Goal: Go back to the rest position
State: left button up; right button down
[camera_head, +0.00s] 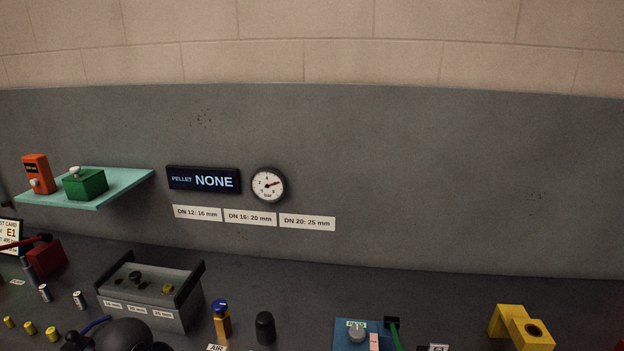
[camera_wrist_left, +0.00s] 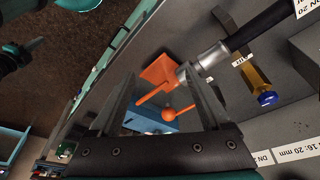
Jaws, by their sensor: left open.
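My left gripper (camera_wrist_left: 165,88) shows in the left wrist view with its two dark fingers apart and nothing held between them. Beyond the fingertips lie an orange part with a ball-ended handle (camera_wrist_left: 169,114) and a silver hose fitting (camera_wrist_left: 206,60) on a black hose (camera_wrist_left: 268,28). A blue block (camera_wrist_left: 150,120) is partly hidden behind the fingers. In the head view, a dark rounded shape at the bottom left seems to be part of my left arm; its fingers are not clear there. My right gripper does not show in either view.
A teal shelf (camera_head: 125,180) juts from the wall. The back right bench is clear.

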pick_arm(q)
jog(key=s+d+f+n, duration=0.3)
jog(key=s+d, duration=0.2)
jog(key=s, duration=0.3)
jog(key=s+a+r+n+t+y, duration=0.25)
jog(key=s+n, duration=0.25)
jog(key=s, duration=0.4)
notch_tip(320, 180, down, 28)
jog(key=s+d+g+b, duration=0.1)
jog(key=s+g+b, duration=0.1)
jog(key=b, duration=0.5)
jog(key=s+a+f+b, duration=0.1)
jog(key=s+f+b, duration=0.2)
jog(key=s+f, duration=0.4)
jog(key=s+a+f+g+b, duration=0.1)
jog(key=s+f+b, duration=0.3)
jog(key=s+f, duration=0.4)
notch_tip(320, 180, down, 7)
jog(key=shift+s+a+r, duration=0.1)
jog(key=shift+s+a, duration=0.2)
jog(key=shift+a, duration=0.05)
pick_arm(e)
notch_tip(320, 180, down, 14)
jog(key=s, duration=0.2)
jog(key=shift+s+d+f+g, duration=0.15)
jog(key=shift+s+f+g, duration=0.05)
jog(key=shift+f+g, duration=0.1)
pick_arm(q)
jog(key=shift+g, duration=0.25)
